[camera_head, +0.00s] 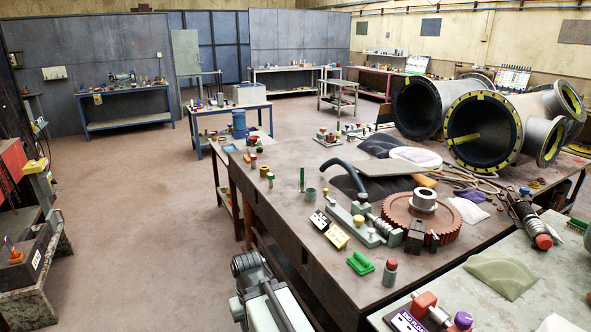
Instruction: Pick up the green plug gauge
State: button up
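Several green things lie on the long brown workbench (300,240), and I cannot tell for sure which is the plug gauge. A bright green block-like piece (360,263) lies near the front edge. A small green piece (270,179) stands near the left edge.
A red-brown gear wheel (404,228), a grey-green fixture (358,228) and a dark curved hose (343,168) crowd the bench. Large flanged pipes (484,130) lie at its back right. A grey-white machine-like form (265,300) is at the bottom. The floor (140,200) at left is clear.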

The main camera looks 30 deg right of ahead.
aim_at(271, 176)
jog(key=z, duration=0.2)
jog(key=i, duration=2)
jog(key=u, duration=0.85)
jog(key=i, duration=0.7)
jog(key=u, duration=0.6)
jog(key=i, duration=0.55)
jog(key=z, duration=0.2)
jog(key=k, duration=0.55)
jog(key=u, duration=0.05)
